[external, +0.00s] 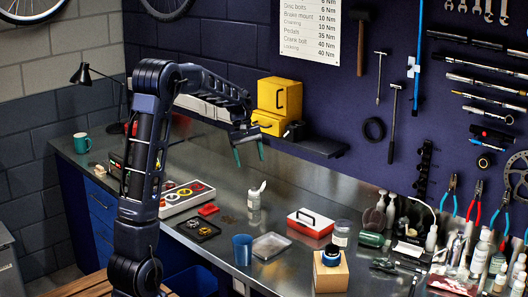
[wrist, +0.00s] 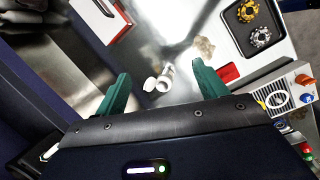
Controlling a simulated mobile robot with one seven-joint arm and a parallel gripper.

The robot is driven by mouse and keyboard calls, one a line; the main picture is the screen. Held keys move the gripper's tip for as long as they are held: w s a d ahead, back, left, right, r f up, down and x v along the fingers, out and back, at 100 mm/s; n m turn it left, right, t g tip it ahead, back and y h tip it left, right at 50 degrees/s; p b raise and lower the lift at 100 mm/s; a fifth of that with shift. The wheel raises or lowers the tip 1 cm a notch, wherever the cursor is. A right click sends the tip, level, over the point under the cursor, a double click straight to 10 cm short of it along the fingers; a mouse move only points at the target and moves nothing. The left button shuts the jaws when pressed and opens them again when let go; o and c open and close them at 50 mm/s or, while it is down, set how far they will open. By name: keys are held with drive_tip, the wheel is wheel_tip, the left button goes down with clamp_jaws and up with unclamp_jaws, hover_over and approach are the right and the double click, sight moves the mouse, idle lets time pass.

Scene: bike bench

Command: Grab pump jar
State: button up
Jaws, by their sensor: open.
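My gripper (external: 249,155) is open and empty, raised above the metal bench, with its two green fingers pointing down. In the wrist view my gripper (wrist: 160,90) has a small white bottle (wrist: 160,78) between its fingers in the picture, below and not touched. That white bottle with a flip-top-like head stands upright mid-bench in the external view (external: 255,197). I cannot tell which container is the pump jar. Other candidates are a clear labelled jar (external: 340,234), a dark-lidded blue jar (external: 330,256) on a cardboard box and several bottles at the right.
A black tray of gears (external: 198,229), a red block (external: 208,210), a blue cup (external: 242,249), a shallow clear tray (external: 271,246) and a red-and-white case (external: 309,222) surround the white bottle. A dark shelf (external: 310,146) with yellow bins (external: 279,96) juts out behind my gripper.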

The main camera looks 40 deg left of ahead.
sight(253, 189)
drive_tip(key=w+a+f+n+h, duration=0.1)
drive_tip(key=w+a+f+n, duration=0.3)
drive_tip(key=w+a+f, duration=0.6)
drive_tip(key=shift+g+h, duration=0.3)
drive_tip(key=shift+g, duration=0.1)
drive_tip(key=d+f, duration=0.1)
drive_tip(key=f, duration=0.1)
drive_tip(key=s+d+f, duration=0.2)
drive_tip(key=f, duration=0.1)
drive_tip(key=shift+f, duration=0.3)
drive_tip(key=shift+x, duration=2.7)
drive_tip(key=shift+s+a, duration=0.15)
drive_tip(key=c, duration=1.2)
